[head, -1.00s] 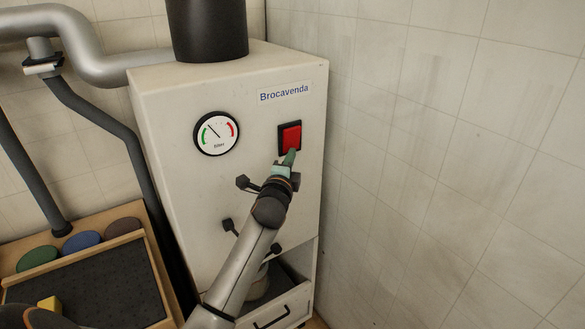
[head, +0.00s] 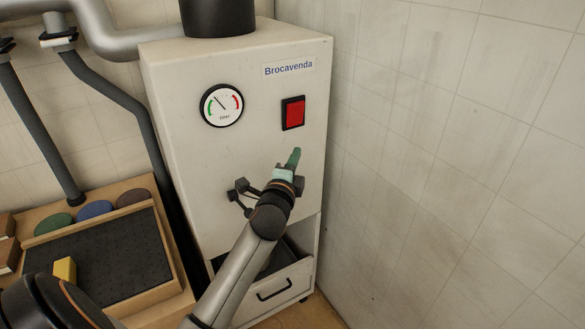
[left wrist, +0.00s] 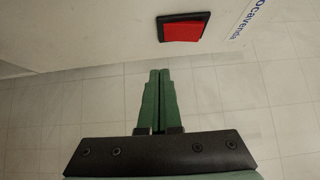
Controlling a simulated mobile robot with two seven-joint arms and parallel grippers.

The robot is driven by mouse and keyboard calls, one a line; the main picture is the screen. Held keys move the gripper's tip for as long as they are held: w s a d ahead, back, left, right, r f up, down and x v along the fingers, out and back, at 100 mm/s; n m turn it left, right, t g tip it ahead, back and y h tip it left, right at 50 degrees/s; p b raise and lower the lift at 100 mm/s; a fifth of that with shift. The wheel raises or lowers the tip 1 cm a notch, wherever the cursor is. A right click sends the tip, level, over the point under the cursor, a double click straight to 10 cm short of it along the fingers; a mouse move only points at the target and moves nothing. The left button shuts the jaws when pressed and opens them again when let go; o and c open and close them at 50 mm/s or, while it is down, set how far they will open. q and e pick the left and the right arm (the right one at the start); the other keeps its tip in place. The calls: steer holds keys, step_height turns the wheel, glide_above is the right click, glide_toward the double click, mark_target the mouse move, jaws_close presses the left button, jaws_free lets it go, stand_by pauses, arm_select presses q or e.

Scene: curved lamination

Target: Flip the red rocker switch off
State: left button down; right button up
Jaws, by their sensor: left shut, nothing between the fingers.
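The red rocker switch (head: 293,113) sits in a black frame on the front of the white cabinet, right of the gauge. In the left wrist view the switch (left wrist: 182,30) shows at the top, beyond the fingertips. My left gripper (head: 295,153) has green fingers, shut together and empty. Its tips are below the switch and apart from it. The closed fingers (left wrist: 155,75) also show in the left wrist view. My right gripper is not in view.
A tiled wall stands close on the right. A wooden tray (head: 150,185) with a yellow block (head: 65,270) is at left.

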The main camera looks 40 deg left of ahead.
arm_select(q)
steer(key=shift+v, duration=1.7)
steer(key=shift+f, duration=0.1)
steer(key=s+d+f+n+g+h, duration=0.25)
steer(key=s+d+f, duration=0.2)
steer(key=f, duration=0.45)
steer(key=s+d+f+n+g+h, duration=0.1)
steer(key=s+d+f+n+h, duration=0.25)
steer(key=f, duration=0.65)
steer(key=s+d+f+n+g+h, duration=0.1)
steer(key=s+d+f+n+g, duration=0.1)
steer(key=s+d+f, duration=0.4)
steer(key=s+d+f+n+g+h, duration=0.2)
steer(key=s+d+f, duration=0.4)
steer(key=s, duration=0.5)
steer(key=shift+f+n+h+p, duration=0.15)
steer(key=shift+n+h+p, duration=0.2)
steer(key=shift+n, duration=0.35)
steer(key=shift+d, duration=0.1)
